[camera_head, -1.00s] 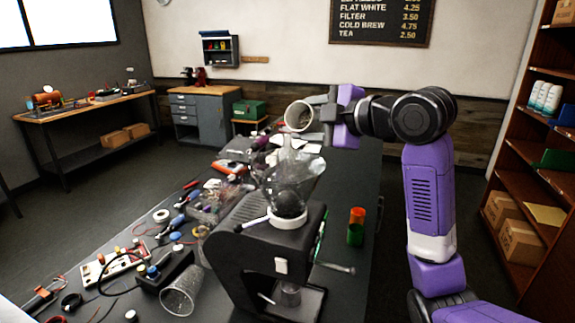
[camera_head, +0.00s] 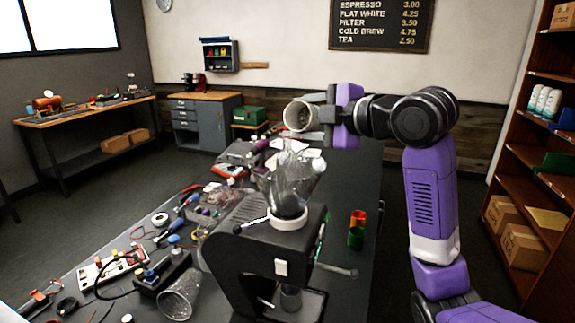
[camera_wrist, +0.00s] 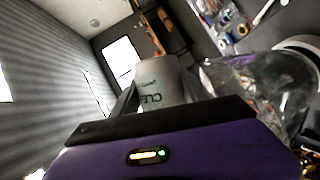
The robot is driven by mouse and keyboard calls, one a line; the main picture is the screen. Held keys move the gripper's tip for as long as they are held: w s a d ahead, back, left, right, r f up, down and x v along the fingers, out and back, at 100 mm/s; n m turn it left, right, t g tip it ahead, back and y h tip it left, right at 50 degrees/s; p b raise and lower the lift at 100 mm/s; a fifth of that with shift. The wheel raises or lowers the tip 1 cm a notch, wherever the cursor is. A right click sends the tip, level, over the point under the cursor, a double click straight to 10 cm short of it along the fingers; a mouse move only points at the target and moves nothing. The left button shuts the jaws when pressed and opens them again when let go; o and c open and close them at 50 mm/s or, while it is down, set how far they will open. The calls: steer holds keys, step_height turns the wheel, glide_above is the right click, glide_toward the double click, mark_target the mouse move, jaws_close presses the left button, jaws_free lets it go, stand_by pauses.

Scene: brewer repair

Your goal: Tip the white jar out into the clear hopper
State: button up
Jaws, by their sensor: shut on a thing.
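The white jar (camera_head: 312,117) is held on its side above the clear hopper, its open mouth facing left and toward the head camera. My gripper (camera_head: 308,117) is shut on the jar, one finger above and one below it in the head view. The wrist view shows the jar's pale wall (camera_wrist: 160,82) with part of a printed label. The clear hopper (camera_head: 293,182) stands upright on the black grinder (camera_head: 262,235), its top just below the jar; it also shows at the right of the wrist view (camera_wrist: 262,88). I cannot tell what is inside the jar.
The dark bench (camera_head: 345,185) is crowded with tools and parts left of the grinder. A clear cup (camera_head: 180,295) lies at the front left. A red-orange cup (camera_head: 358,217) and a green cup (camera_head: 355,238) stand right of the grinder. The air around the jar looks clear.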

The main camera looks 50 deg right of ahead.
mark_target(294, 114)
steer(key=shift+s+a+f+n+t+h+b, duration=0.15)
steer(key=shift+a+f+n+b, duration=0.25)
steer(key=shift+b, duration=0.35)
steer(key=shift+a+f+n+t+h+b, duration=0.1)
steer(key=shift+a+n+t+h+b, duration=0.1)
steer(key=shift+a+b, duration=0.4)
steer(key=shift+s+a+r+n+t+h+b, duration=0.15)
steer(key=shift+r+n+t+b, duration=0.2)
steer(key=shift+n+b, duration=0.75)
steer(key=shift+w+a+r+n+t+h+b, duration=0.15)
steer(key=shift+r+n+b, duration=0.3)
steer(key=shift+b, duration=1.15)
steer(key=shift+s+a+r+n+t+b, duration=0.15)
steer(key=shift+a+n+t+b, duration=0.2)
steer(key=shift+n+b, duration=0.75)
steer(key=shift+s+a+r+n+t+b, duration=0.15)
steer(key=shift+a+n+t+b, duration=0.2)
steer(key=shift+n+b, duration=0.7)
steer(key=shift+a+r+n+t+b, duration=0.25)
steer(key=shift+n+b, duration=0.35)
steer(key=shift+b, duration=0.95)
